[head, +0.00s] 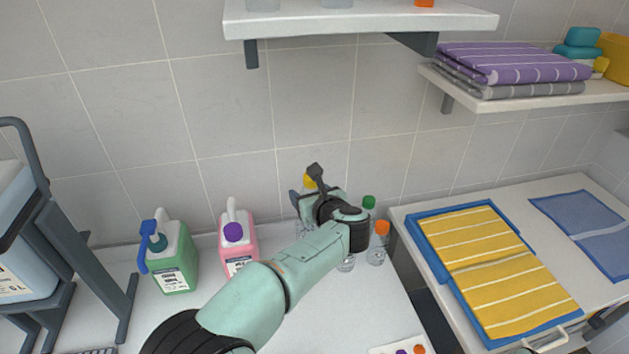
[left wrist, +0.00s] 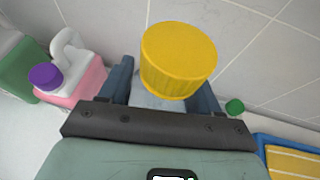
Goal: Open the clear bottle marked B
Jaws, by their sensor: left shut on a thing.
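My left gripper (head: 308,196) reaches to the back of the white counter and is shut on a clear bottle with a yellow cap (head: 310,181). In the left wrist view the yellow cap (left wrist: 178,60) stands above the fingers, and the pale clear bottle (left wrist: 152,100) shows between them. The cap appears to be on the bottle. Beside it stand clear bottles with a green cap (head: 368,202) and an orange cap (head: 381,228). Another clear bottle (head: 346,264) is mostly behind my arm. I cannot read a letter B on any bottle. My right gripper is out of view.
A green jug (head: 174,262) and a pink jug (head: 238,245) stand left of my arm. A shelf (head: 360,22) hangs above. The counter front is mostly clear.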

